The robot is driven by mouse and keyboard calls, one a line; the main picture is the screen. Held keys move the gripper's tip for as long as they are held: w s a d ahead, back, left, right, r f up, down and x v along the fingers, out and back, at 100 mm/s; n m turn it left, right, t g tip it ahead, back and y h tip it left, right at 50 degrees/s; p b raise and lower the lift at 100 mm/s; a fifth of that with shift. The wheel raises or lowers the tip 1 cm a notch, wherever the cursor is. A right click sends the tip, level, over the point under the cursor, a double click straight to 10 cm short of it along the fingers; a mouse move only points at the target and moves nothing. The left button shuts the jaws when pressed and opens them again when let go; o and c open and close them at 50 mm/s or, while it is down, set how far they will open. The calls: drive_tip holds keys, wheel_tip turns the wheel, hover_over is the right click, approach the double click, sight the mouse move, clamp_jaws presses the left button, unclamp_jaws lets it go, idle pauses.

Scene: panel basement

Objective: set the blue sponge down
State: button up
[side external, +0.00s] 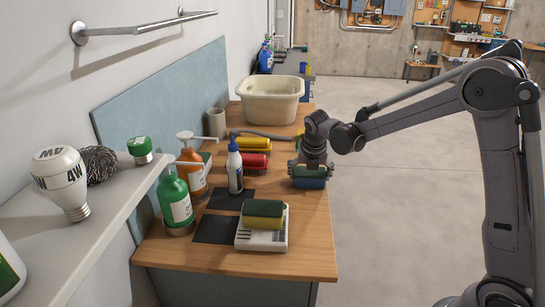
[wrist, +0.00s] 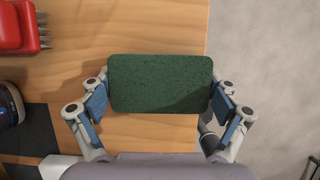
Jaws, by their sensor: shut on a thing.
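The blue sponge (side external: 309,183) has a dark green scouring top, which fills the middle of the wrist view (wrist: 160,84). My gripper (side external: 310,172) is shut on it from its two short ends, with blue finger pads on both sides in the wrist view (wrist: 160,98). The sponge is level at the right side of the wooden counter (side external: 305,255). Its right end reaches about the counter's edge in the wrist view. I cannot tell whether its underside touches the wood.
Dark mats (side external: 216,229), bottles (side external: 175,200), red (side external: 255,162) and yellow brushes (side external: 253,144) stand left. A cream basin (side external: 270,100) is at the back. Bare wood lies in front of the held sponge.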

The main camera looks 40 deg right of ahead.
drive_tip(key=shift+f, duration=0.1)
drive_tip(key=o, duration=0.5)
drive_tip(key=v, duration=1.2)
drive_tip(key=shift+s+a+f+m+t+y, duration=0.6)
drive_tip(key=shift+s+a+m, duration=0.65)
drive_tip(key=shift+s+m, duration=2.6)
drive_tip(key=shift+s+a+f+m+t+y, duration=0.6)
drive_tip(key=shift+s+a+m, duration=1.3)
drive_tip(key=shift+m, duration=3.25)
drive_tip(key=shift+s+a+f+m+t+y, duration=0.45)
drive_tip(key=shift+s+a+m+t, duration=0.25)
drive_tip(key=shift+s+m, duration=3.45)
drive_tip(key=shift+w+m, duration=0.35)
drive_tip(key=shift+w, duration=0.1)
